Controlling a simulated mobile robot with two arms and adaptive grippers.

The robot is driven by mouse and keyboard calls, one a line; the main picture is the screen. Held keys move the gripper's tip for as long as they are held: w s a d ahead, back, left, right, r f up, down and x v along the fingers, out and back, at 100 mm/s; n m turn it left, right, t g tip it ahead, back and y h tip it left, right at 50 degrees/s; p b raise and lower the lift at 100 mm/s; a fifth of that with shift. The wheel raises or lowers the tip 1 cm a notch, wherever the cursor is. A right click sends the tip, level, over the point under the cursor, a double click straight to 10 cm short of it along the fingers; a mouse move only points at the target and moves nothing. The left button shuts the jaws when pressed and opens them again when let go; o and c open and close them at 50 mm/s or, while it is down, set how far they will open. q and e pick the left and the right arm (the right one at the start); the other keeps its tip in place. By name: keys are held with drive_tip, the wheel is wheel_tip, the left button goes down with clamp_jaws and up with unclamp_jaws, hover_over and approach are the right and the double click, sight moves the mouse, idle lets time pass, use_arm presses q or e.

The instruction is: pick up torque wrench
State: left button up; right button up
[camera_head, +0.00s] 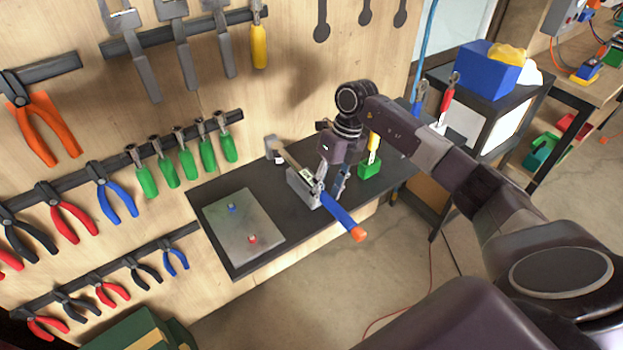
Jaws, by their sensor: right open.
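The torque wrench (342,216) has a blue handle with an orange end, which sticks out past the front edge of the black shelf (290,222). Its metal shaft runs back to the left across a grey holder (302,187) on the shelf. My right gripper (328,181) points down over the holder, open, close to where the shaft meets the blue handle. It hides part of the wrench there. I cannot tell whether the fingers touch it. My left gripper is not in view.
A grey plate (243,228) with small blue and red pieces lies on the shelf. A green block (369,168) holding a yellow-handled tool stands close right of my gripper. Pliers and other tools hang on the wooden wall. A black cart (484,98) carries a blue bin.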

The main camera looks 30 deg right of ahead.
drive_tip(key=shift+x, duration=1)
drive_tip(key=shift+c, duration=0.2)
clamp_jaws()
drive_tip(key=shift+w+r, duration=0.1)
drive_tip(key=shift+r, duration=0.1)
